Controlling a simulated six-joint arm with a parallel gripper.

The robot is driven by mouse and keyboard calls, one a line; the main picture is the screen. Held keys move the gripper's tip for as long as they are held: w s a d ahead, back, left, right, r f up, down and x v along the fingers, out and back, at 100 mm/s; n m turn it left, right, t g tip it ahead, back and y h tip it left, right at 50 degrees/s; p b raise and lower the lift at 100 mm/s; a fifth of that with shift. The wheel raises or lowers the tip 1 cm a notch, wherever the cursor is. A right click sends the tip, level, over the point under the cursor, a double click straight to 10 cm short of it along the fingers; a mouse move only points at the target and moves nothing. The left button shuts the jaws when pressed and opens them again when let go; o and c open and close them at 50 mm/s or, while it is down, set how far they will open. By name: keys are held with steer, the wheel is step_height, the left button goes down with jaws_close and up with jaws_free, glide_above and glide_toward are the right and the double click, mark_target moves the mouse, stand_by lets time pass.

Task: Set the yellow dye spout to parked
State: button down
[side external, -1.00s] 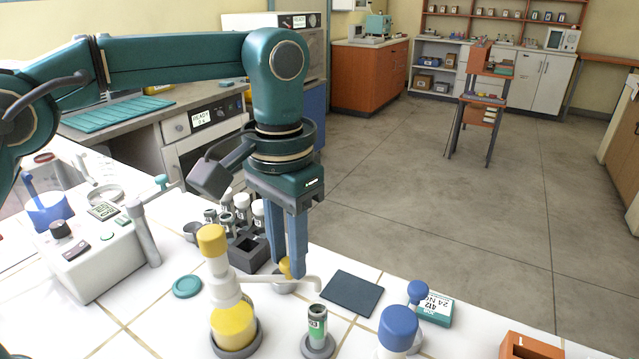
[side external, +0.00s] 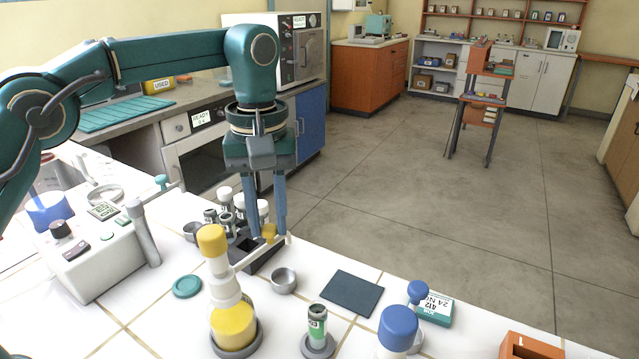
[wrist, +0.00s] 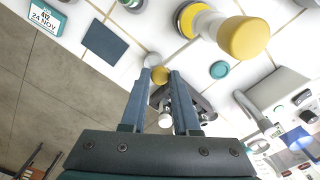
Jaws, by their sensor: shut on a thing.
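The yellow dye bottle (side external: 233,325) stands upright in a dark round base, with a yellow cap (side external: 211,240) on top. Its pale spout (side external: 252,257) reaches from the bottle's neck back and to the right, its tip by the vial rack's front right. A small yellow knob (side external: 269,231) sits on the spout near its tip. My gripper (side external: 268,236) points down and is shut on this knob. In the wrist view the knob (wrist: 159,75) shows between my two fingertips (wrist: 161,77). The yellow cap also shows there (wrist: 245,38).
A metal cup (side external: 284,281) stands clear of the spout. The dark vial rack (side external: 258,262) with white-capped vials is close behind my fingers. A dark mat (side external: 352,293), a green-labelled vial (side external: 317,325) and a blue-capped bottle (side external: 398,328) are to the right. A teal disc (side external: 187,286) lies left.

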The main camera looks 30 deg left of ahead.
steer(key=shift+w+a+n, duration=0.1)
steer(key=shift+a+n, duration=0.55)
steer(key=shift+n, duration=0.15)
steer(key=c, duration=0.7)
jaws_free()
steer(key=shift+o, duration=0.2)
steer(key=shift+r, duration=2.5)
